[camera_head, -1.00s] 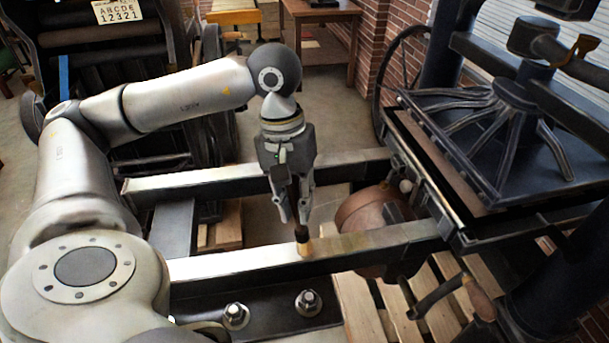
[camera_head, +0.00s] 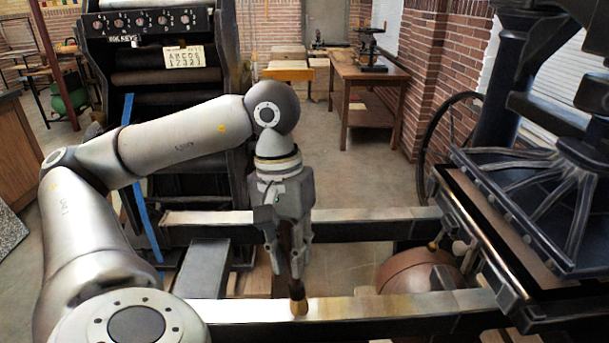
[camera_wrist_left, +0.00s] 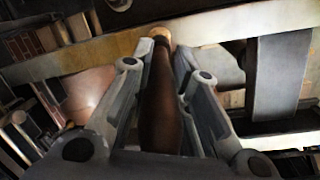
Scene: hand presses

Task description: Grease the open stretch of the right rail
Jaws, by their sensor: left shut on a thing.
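My left gripper (camera_head: 286,262) points down, shut on a brush with a dark brown handle (camera_wrist_left: 160,105). The tip also shows on the rail in the left wrist view (camera_wrist_left: 160,33). Right of the brush in the head view, the near rail's top has a yellowish tint (camera_head: 375,306); left of it the top is pale and bright. The far rail (camera_head: 350,215) runs parallel behind. My right gripper is out of view.
The dark press (camera_head: 545,195) with its flat bed stands over the rails' right end. A round brown drum (camera_head: 415,272) sits between the rails. A grey crosspiece (camera_head: 207,268) lies at the left. Another machine (camera_head: 160,75) stands behind my arm.

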